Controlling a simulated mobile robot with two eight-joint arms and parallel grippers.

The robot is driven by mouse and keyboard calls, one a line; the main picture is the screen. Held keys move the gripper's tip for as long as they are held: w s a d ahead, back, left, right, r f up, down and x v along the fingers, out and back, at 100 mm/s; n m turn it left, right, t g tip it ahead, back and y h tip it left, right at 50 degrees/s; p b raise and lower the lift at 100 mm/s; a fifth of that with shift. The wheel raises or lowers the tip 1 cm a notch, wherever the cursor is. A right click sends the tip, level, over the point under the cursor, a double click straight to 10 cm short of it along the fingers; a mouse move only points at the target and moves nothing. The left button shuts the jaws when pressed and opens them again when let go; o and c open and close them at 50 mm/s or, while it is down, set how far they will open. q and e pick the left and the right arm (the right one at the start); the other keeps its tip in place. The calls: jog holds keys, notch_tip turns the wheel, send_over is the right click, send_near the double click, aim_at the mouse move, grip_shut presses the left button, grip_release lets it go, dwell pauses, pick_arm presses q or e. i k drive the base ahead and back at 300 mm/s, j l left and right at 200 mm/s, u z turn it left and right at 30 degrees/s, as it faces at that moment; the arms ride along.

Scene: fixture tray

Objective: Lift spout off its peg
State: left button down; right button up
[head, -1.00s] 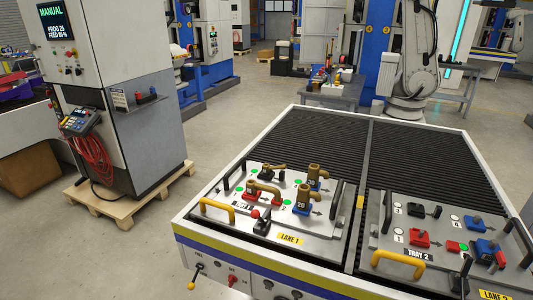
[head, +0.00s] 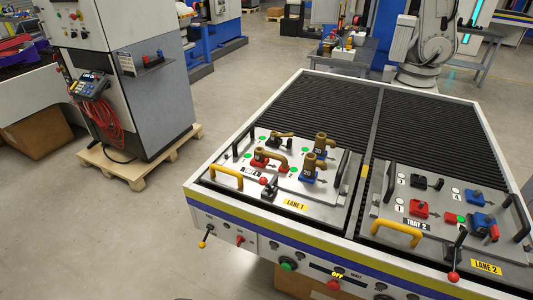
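Several brown-gold spouts stand on the fixtures of the left tray (head: 225,182) in lane 1. One lies bent over a red fixture, the front-left spout (head: 272,154), and another sits behind it, the back-left spout (head: 284,135). Two upright ones with short side outlets are on blue fixtures: the back-right spout (head: 320,142) and the front-right spout (head: 309,162). The pegs under them are hidden. I cannot tell which spout the task means. Neither of my grippers is in view.
The left tray has a yellow handle (head: 226,177) in front and black handles at its sides. A red-knobbed lever (head: 263,181) stands near its front edge. Tray 2 (head: 383,209) lies to the right with red, blue and black fixtures. The ribbed conveyor (head: 320,103) behind is clear.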

aim_at(259, 152)
jog(key=i+j, duration=0.2)
jog(key=j, duration=0.15)
jog(key=i+j, duration=0.2)
jog(key=j, duration=0.2)
jog(key=i+j, duration=0.2)
jog(key=j, duration=0.15)
jog(key=i+j+z, duration=0.15)
jog(key=j+z, duration=0.15)
jog(key=z, duration=0.15)
jog(key=i+j+z, duration=0.1)
jog(key=j+z, duration=0.35)
jog(key=l, duration=0.15)
